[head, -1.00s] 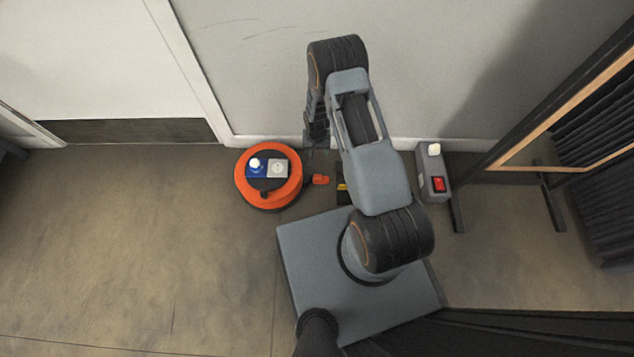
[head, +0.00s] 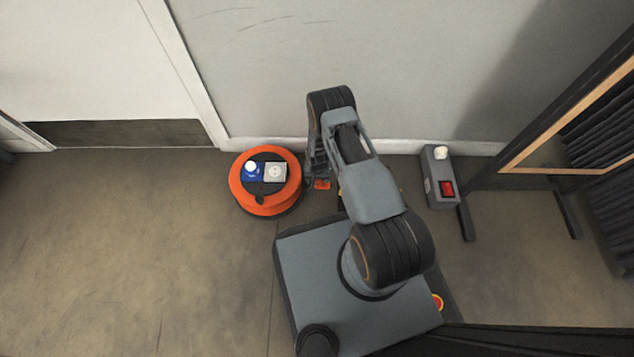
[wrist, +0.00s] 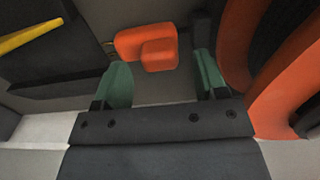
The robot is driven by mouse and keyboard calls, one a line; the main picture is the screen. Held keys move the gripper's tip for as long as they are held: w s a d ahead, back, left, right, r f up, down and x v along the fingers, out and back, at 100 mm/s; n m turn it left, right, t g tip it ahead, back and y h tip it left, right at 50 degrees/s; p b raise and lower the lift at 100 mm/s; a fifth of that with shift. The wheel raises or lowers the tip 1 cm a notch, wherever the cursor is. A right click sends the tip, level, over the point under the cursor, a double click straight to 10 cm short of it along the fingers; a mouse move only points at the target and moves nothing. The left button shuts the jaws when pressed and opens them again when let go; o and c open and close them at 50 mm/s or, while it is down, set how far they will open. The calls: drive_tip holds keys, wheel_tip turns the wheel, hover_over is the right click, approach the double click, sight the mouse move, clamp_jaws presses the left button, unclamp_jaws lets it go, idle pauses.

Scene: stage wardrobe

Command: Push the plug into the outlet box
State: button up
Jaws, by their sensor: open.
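An orange plug (head: 322,184) lies on the floor just right of the cable reel, partly hidden under my arm. In the wrist view the plug (wrist: 147,45) sits just beyond and between the fingertips. My gripper (wrist: 161,64) is open with its green pads apart, and nothing is held. In the head view my gripper (head: 319,176) is low over the plug, mostly hidden by its own links. A dark box with a yellow bar (wrist: 30,37) stands left of the plug in the wrist view; my arm mostly hides it in the head view. I cannot tell if it is the outlet box.
The orange reel (head: 243,196) with blue and white sockets stands close left of my gripper; its rim (wrist: 285,90) fills the wrist view's right. A grey box with a red switch (head: 446,188) stands right of my arm. The wall is close behind. Floor at left is clear.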

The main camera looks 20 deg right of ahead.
drive_tip(key=shift+f, duration=0.75)
drive_tip(key=shift+c, duration=0.5)
